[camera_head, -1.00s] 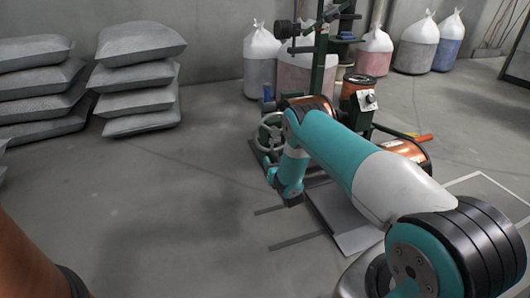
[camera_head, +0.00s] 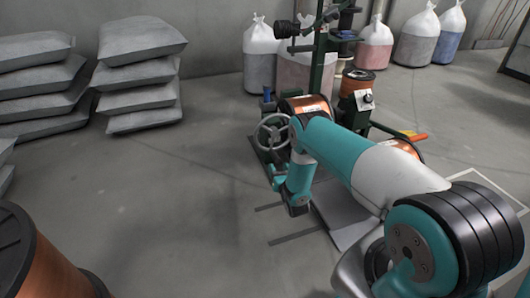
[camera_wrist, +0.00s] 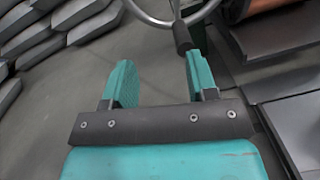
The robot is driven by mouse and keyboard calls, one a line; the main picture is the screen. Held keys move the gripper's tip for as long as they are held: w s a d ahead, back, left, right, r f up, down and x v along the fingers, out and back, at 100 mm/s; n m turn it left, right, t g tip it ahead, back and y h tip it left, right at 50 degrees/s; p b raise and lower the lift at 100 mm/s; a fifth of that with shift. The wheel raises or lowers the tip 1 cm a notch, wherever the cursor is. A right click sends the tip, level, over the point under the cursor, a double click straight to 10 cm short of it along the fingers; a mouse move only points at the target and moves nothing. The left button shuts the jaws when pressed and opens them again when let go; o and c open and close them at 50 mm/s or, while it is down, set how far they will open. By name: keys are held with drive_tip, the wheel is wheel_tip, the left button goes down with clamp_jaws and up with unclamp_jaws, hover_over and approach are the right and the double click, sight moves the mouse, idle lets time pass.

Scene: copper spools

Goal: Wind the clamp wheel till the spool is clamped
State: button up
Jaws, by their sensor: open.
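The clamp wheel (camera_head: 274,132) is a grey spoked handwheel on the left side of the green machine. Its rim (camera_wrist: 146,17) crosses the top of the wrist view, with a dark handle knob (camera_wrist: 182,38) sticking out towards me. My gripper (camera_wrist: 158,66) is open, with two teal fingers spread. The knob is near the right fingertip; I cannot tell whether they touch. The gap between the fingers shows bare floor. A copper spool (camera_head: 304,105) sits on the machine just behind the wheel, partly hidden by my arm. Its clamp contact is not visible.
Another copper spool (camera_head: 358,82) and a copper drum (camera_head: 406,147) are at the machine's right. Grey sacks (camera_head: 140,75) are stacked at left; white-topped bags (camera_head: 417,38) stand at the back. A large copper spool (camera_head: 40,262) is at lower left.

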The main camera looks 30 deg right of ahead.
drive_tip(key=p+v, duration=0.4)
drive_tip(key=v, duration=0.4)
drive_tip(key=shift+s+p, duration=0.15)
drive_tip(key=shift+p, duration=0.2)
drive_tip(key=shift+d+r, duration=0.1)
drive_tip(key=shift+d, duration=0.05)
idle(0.4)
drive_tip(key=p+v, duration=1.3)
drive_tip(key=v, duration=0.4)
drive_tip(key=shift+s, duration=0.2)
